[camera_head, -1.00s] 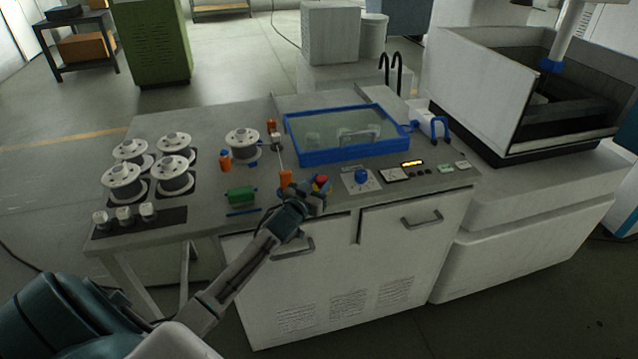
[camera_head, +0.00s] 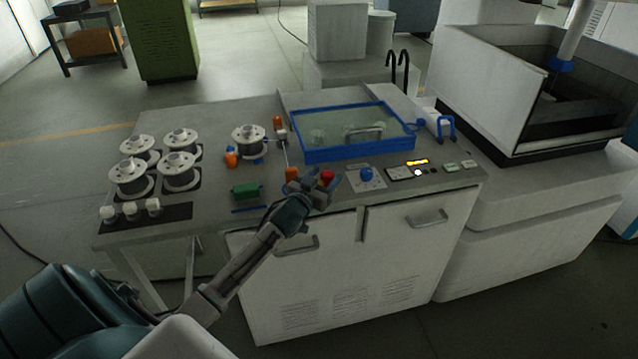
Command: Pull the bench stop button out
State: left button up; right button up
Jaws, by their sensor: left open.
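The red stop button (camera_head: 327,176) stands at the front edge of the bench top (camera_head: 222,213). My left gripper (camera_head: 324,186) reaches it from the front left. Its jaws are open, with one finger on each side of the red cap. I cannot tell whether the fingers touch the cap. The base of the button is mostly hidden by the gripper. My right gripper is out of view.
A blue knob (camera_head: 367,174) and a panel with a lit yellow display (camera_head: 417,162) and a bright white lamp (camera_head: 418,172) lie to the right. A blue-framed glass lid (camera_head: 309,156) is behind.

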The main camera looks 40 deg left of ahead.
pick_arm(q)
jog(key=shift+s+f, duration=0.2)
jog(key=shift+s, duration=0.25)
jog(key=s+b, duration=0.1)
jog(key=s, duration=0.1)
jog(key=s+b, duration=0.2)
jog(key=s, duration=0.1)
jog(key=s+b, duration=0.2)
jog(key=s, duration=0.1)
jog(key=shift+s+d, duration=0.15)
jog(key=shift+d, duration=0.2)
jog(key=shift+s+d+r, duration=0.1)
jog(key=shift+s+r, duration=0.15)
jog(key=shift+s, duration=0.5)
